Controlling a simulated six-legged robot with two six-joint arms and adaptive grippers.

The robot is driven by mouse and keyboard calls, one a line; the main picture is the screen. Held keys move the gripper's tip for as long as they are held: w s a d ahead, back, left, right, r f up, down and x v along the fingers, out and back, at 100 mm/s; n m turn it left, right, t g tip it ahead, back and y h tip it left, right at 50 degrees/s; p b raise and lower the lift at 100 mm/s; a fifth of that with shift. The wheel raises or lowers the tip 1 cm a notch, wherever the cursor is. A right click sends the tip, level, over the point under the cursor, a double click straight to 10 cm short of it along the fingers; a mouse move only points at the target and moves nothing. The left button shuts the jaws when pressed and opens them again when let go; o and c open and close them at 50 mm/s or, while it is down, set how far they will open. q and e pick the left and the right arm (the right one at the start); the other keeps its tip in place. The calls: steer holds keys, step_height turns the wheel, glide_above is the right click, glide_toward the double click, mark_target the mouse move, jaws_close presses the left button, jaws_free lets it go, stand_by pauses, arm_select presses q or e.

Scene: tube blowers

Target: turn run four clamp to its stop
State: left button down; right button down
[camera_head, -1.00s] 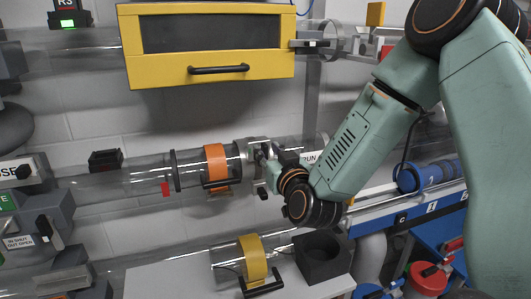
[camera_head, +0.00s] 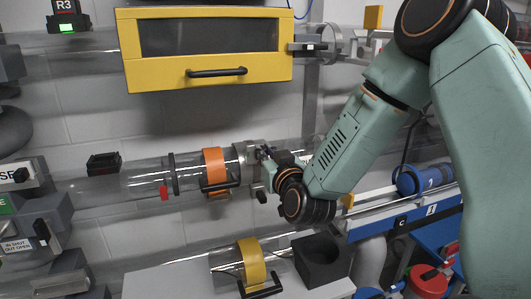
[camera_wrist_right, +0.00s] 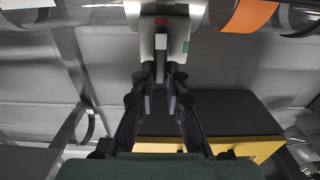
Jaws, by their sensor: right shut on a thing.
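The run four clamp (camera_head: 247,158) is a grey metal collar on the clear tube, just right of an orange band (camera_head: 215,170). In the right wrist view it shows as a pale grey block (camera_wrist_right: 148,35) with a red mark and a green mark. My right gripper (camera_head: 266,160) is at the clamp. My arm hides part of the clamp's right side in the head view. My left gripper is not in view.
A yellow-framed box with a black handle (camera_head: 217,72) hangs above. A blue cylinder (camera_head: 420,179) lies on a rail at the right. Bare wall shows around the tube.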

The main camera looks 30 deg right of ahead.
stand_by(0.4)
steer(key=m+b, duration=0.1)
steer(key=m, duration=0.5)
steer(key=d+f+m+b, duration=0.1)
steer(key=m+b, duration=0.1)
steer(key=m, duration=0.4)
steer(key=d+f+m+b, duration=0.1)
steer(key=m+b, duration=0.1)
steer(key=m, duration=0.3)
steer(key=shift+s+m, duration=0.25)
steer(key=shift+m, duration=0.15)
stand_by(0.4)
steer(key=c, duration=1.4)
jaws_free()
steer(key=shift+f, duration=0.1)
